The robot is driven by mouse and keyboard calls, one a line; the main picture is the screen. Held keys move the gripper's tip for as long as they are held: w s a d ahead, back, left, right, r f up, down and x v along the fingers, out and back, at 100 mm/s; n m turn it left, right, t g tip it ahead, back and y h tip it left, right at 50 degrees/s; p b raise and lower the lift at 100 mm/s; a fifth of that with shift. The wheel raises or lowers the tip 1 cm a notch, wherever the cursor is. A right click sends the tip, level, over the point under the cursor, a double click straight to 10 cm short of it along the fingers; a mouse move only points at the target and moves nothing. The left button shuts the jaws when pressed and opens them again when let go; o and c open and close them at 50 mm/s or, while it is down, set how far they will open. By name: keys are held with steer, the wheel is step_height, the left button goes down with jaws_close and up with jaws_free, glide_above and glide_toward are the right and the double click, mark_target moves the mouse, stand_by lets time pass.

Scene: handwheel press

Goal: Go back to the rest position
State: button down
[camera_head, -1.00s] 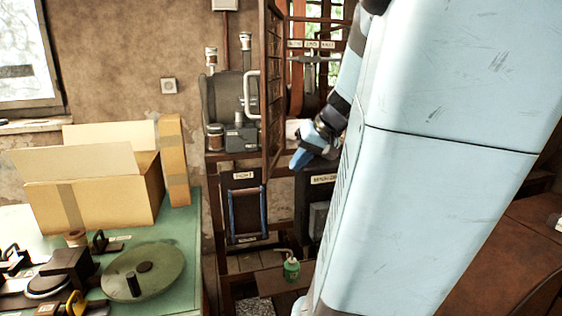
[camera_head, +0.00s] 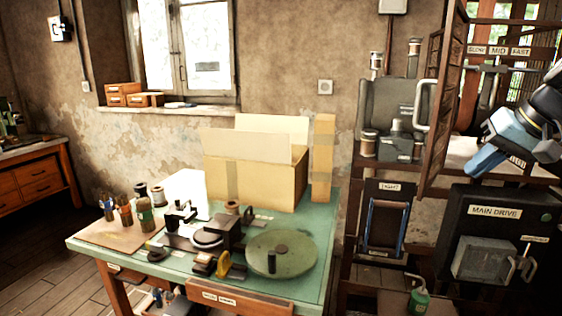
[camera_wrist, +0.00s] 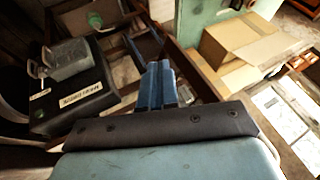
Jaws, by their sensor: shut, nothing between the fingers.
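My gripper (camera_head: 487,160) is at the right of the head view, light blue and angled down to the left. It hangs in front of the shelf rack, above the black MAIN DRIVE box (camera_head: 500,238). In the wrist view my gripper (camera_wrist: 158,72) shows its two blue fingers side by side, shut with nothing between them. The MAIN DRIVE box also shows in the wrist view (camera_wrist: 75,100), to the left of the fingers and apart from them.
An open lattice door (camera_head: 444,105) stands just left of my gripper. A green-topped bench (camera_head: 325,215) carries a cardboard box (camera_head: 255,180) and a round green disc with a knob (camera_head: 282,254). A green oil can (camera_head: 418,301) is low down. Floor shows at the left.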

steer(key=s+a+f+n+h, duration=0.1)
steer(key=s+a+f+n, duration=0.1)
steer(key=a, duration=0.7)
steer(key=s+a+f+n+h, duration=0.1)
steer(key=a+f, duration=0.4)
steer(key=a, duration=0.4)
steer(key=shift+s+a+f+n+g+h, duration=0.25)
steer(key=shift+s+a+n+g+h, duration=0.05)
steer(key=shift+s+n+h, duration=0.1)
steer(key=shift+w+d, duration=0.1)
steer(key=shift+d, duration=0.05)
